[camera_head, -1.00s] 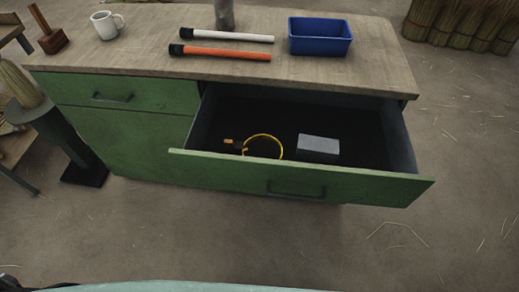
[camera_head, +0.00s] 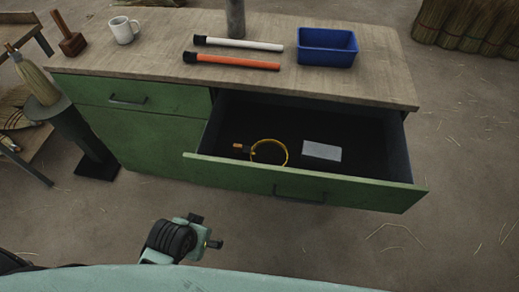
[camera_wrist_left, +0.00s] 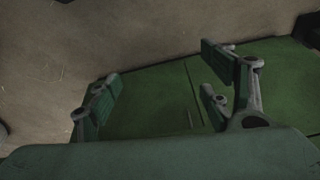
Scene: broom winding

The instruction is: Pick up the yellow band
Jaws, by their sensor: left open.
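The yellow band (camera_head: 270,152) is a thin ring inside the open drawer (camera_head: 330,180) of the green cabinet, left of the drawer's middle. A small part with an orange end (camera_head: 241,147) lies at its left side. A grey block (camera_head: 322,150) lies to its right, apart from it. My left arm shows in the head view at the bottom, in front of the cabinet and well short of the band. In the left wrist view my left gripper (camera_wrist_left: 165,88) is open and empty, with green cabinet surface beyond its fingers. My right gripper is not in view.
The worktop (camera_head: 160,70) above holds a white mug (camera_head: 124,30), a wooden mallet (camera_head: 68,36), a white-handled tube (camera_head: 240,44), an orange one (camera_head: 235,62) and a blue bin (camera_head: 327,46). A dark stand with a broom (camera_head: 36,78) is at the left. Floor in front is clear.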

